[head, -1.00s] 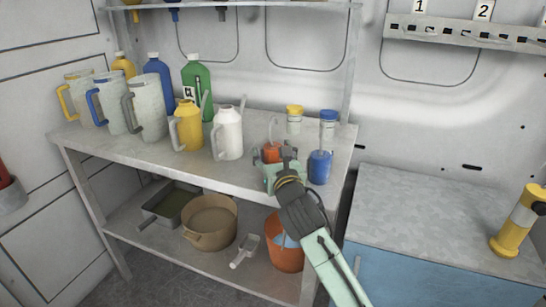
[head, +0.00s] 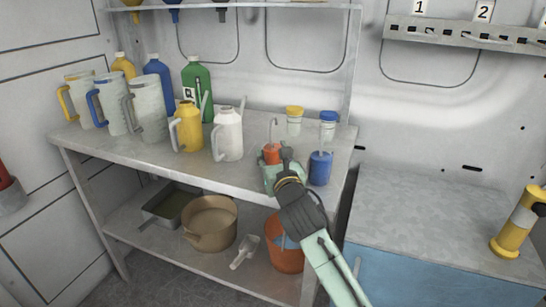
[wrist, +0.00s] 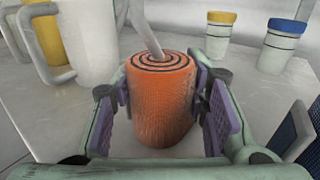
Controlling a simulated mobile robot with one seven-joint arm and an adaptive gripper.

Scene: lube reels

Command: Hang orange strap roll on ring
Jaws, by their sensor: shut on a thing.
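The orange strap roll (wrist: 160,100) stands upright on the metal table, its spiral top facing up and a pale rod or hook rising from it. It also shows in the head view (head: 271,153), partly hidden by my gripper. My gripper (wrist: 165,108) is shut on the roll, with a purple pad against each side. In the head view my gripper (head: 276,172) is at the table's front edge. Rings are not clearly identifiable; a rail (head: 465,35) with numbered labels 1 and 2 is on the wall at upper right.
A blue roll (head: 319,170) stands close to the right of my gripper. A white pitcher (head: 228,135) stands to the left. Two small jars with yellow (head: 294,120) and blue (head: 327,126) lids are behind. A lower grey counter (head: 430,215) at right is mostly clear.

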